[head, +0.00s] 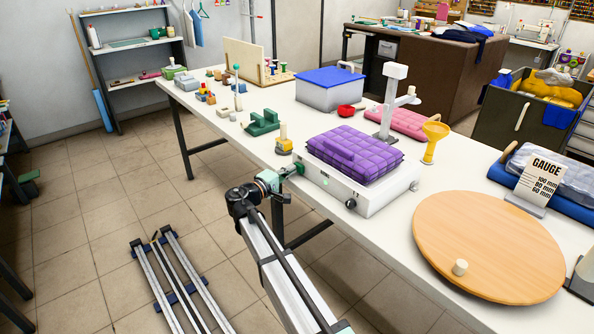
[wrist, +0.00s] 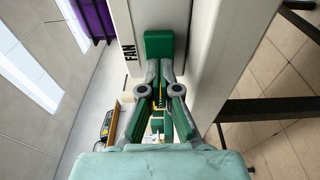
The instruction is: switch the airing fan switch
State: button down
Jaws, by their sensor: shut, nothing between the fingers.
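The fan switch is a green block (wrist: 159,44) on the white base's side, beside a black "FAN" label (wrist: 129,52) in the wrist view. The white base (head: 372,199) carries a quilted purple comforter (head: 356,153). My gripper (wrist: 164,66) is shut and empty, its fingertips together right at the green block's near edge. I cannot tell whether they touch it. In the head view my gripper (head: 285,174) is at the left end of the base's front, and its tips are hard to separate from the switch there.
A black knob (head: 351,203) and a small green light sit on the base's front. A round wooden board (head: 490,245) lies to the right, and a yellow funnel-like piece (head: 434,137) stands behind it. Small blocks and a green holder (head: 263,123) stand to the left.

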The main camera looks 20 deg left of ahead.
jog(key=shift+w+d, duration=0.15)
jog(key=shift+w, duration=0.05)
dwell(0.5)
jog(key=shift+s, duration=0.15)
jog(key=shift+b+v, duration=0.55)
jog(key=shift+v, duration=1.8)
